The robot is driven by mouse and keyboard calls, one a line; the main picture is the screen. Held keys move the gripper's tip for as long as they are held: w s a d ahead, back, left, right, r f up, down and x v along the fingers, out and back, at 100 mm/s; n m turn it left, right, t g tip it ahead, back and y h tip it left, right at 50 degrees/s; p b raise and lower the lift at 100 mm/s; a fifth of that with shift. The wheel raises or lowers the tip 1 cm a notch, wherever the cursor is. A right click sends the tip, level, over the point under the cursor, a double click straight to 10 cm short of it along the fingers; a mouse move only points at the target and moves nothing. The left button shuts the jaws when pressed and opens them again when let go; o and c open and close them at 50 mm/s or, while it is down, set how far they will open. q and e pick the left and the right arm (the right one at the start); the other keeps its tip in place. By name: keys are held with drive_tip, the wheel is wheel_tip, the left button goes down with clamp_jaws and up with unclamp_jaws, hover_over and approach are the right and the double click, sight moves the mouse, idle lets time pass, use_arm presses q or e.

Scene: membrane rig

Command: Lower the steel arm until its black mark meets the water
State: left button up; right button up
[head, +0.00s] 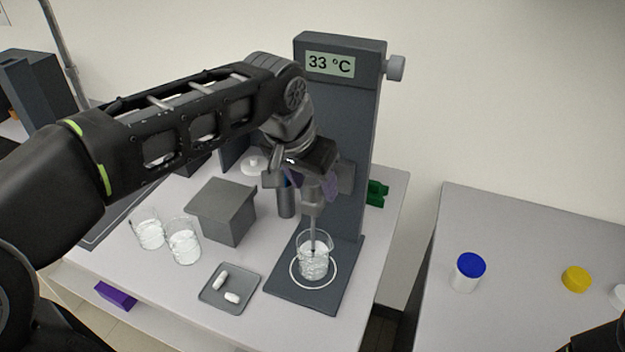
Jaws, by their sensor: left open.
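The steel arm (312,232) hangs upright from a grey holder on the dark stand (348,130). Its thin lower end reaches inside the glass beaker (314,264) on the stand's base. The beaker holds clear water. I cannot make out the black mark or how it sits against the waterline. My left gripper (308,188) is open at the front of the stand, around or just in front of the holder above the steel arm. My wrist hides part of the holder, so I cannot tell whether the fingers touch it.
The stand has a 33 °C display (330,64) and a side knob (396,68). Two beakers (183,242), a grey box (225,212) and a tray (230,288) with white pieces stand left. A blue-capped jar (468,272) is on the right table. A gap separates the tables.

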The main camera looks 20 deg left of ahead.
use_arm(q)
clamp_jaws()
idle(0.5)
idle(0.8)
